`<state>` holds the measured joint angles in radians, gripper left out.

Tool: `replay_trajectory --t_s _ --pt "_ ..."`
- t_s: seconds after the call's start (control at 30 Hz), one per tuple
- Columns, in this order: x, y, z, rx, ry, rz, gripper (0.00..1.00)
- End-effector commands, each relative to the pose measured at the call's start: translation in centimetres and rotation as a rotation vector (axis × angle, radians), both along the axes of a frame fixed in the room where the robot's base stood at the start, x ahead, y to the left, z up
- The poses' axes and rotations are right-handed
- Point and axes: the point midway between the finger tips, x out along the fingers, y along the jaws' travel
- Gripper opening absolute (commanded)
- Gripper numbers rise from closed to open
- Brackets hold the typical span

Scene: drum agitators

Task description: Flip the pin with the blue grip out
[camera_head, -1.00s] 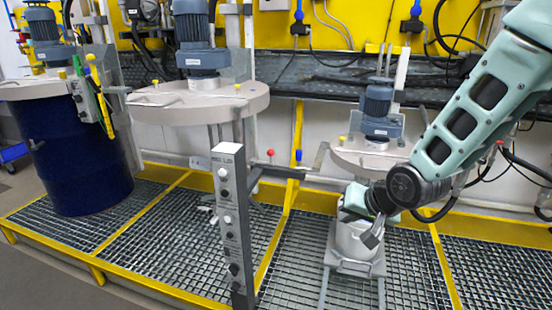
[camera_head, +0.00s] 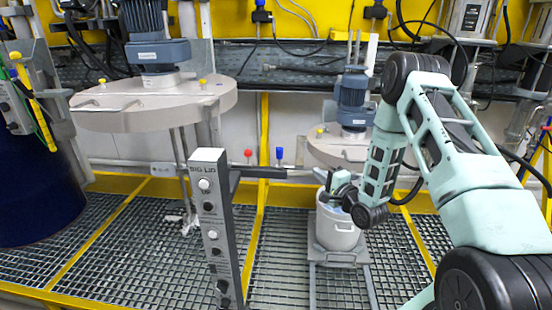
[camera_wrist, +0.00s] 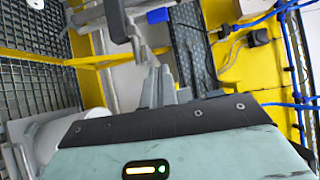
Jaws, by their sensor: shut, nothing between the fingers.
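The pin with the blue grip (camera_head: 279,156) stands upright on a dark horizontal bracket arm (camera_head: 262,173) beside a pin with a red grip (camera_head: 248,156). In the wrist view, a blue block, probably the blue grip (camera_wrist: 158,15), shows at the top, beside a grey bracket. My gripper (camera_head: 330,178) is right of the pins, over the front of the white bucket, small and partly hidden. In the wrist view my gripper (camera_wrist: 160,84) is shut and empty. Its fingertips point towards the bracket, apart from the blue grip.
A grey control post (camera_head: 216,230) stands left of the pins. The white bucket (camera_head: 337,232) sits on a stand below my gripper. A large lid with motor (camera_head: 153,103) is at left, a smaller lid (camera_head: 340,151) behind the bucket. Open grating lies between post and bucket.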

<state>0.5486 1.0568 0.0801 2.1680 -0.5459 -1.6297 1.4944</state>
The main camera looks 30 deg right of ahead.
Motion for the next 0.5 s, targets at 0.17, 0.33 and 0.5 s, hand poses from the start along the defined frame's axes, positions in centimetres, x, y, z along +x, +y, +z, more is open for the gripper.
replay_trajectory --t_s 0.17,0.33,0.5 --pt "0.0 -0.1 0.0 0.003 -0.004 -0.001 0.0" --pt "0.1 0.0 0.0 0.002 -0.003 0.0 0.0" --pt "1.5 0.1 0.2 0.001 -0.004 0.002 0.0"
